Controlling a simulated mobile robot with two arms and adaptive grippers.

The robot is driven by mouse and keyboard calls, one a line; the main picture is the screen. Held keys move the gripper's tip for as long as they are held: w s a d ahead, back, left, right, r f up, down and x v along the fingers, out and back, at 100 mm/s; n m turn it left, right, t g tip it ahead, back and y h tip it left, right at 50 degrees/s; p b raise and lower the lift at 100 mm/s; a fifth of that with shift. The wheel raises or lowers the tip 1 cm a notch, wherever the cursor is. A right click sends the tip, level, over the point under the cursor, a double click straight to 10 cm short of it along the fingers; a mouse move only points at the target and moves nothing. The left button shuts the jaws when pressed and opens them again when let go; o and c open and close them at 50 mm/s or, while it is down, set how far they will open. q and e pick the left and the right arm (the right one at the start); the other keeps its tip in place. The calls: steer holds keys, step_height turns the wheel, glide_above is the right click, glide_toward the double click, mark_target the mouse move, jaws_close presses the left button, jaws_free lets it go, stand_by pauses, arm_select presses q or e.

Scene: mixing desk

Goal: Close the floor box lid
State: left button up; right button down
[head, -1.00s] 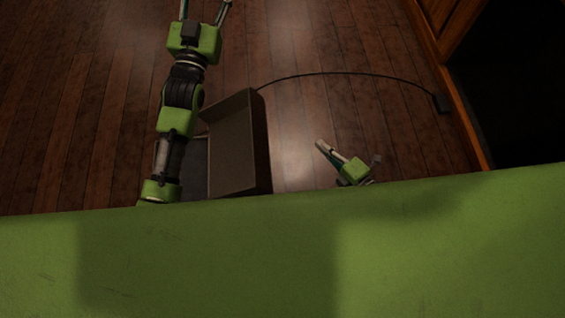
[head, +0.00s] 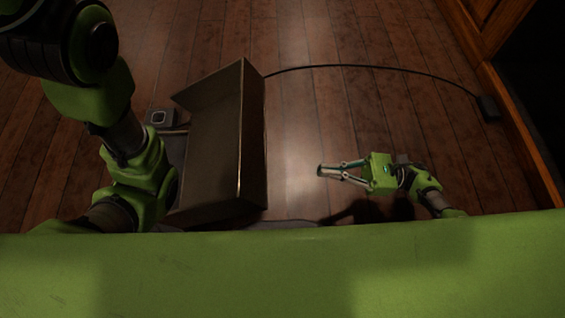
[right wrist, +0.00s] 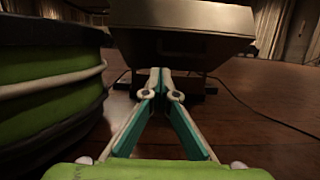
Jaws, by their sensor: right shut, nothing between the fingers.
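The floor box lid (head: 225,145), a dark brown shallow tray-like cover, stands raised on the floor in the head view. Part of the floor box (head: 175,149) shows to its left, mostly hidden by the lid and my left arm. In the right wrist view a dark raised body, apparently the lid (right wrist: 180,44), is ahead of my fingers. My right gripper (head: 321,171) is shut and empty, to the right of the lid, pointing at it with a gap between. Its closed fingertips also show in the right wrist view (right wrist: 160,76). My left gripper is out of view.
A thin black cable (head: 375,68) curves over the floor from behind the lid to a dark block (head: 487,108) by a wooden cabinet edge (head: 525,140). A small square fitting (head: 158,117) sits left of the lid. Wooden floor between lid and right gripper is clear.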

steer(key=r+x, duration=0.2)
steer(key=x, duration=1)
steer(key=shift+r+b, duration=0.45)
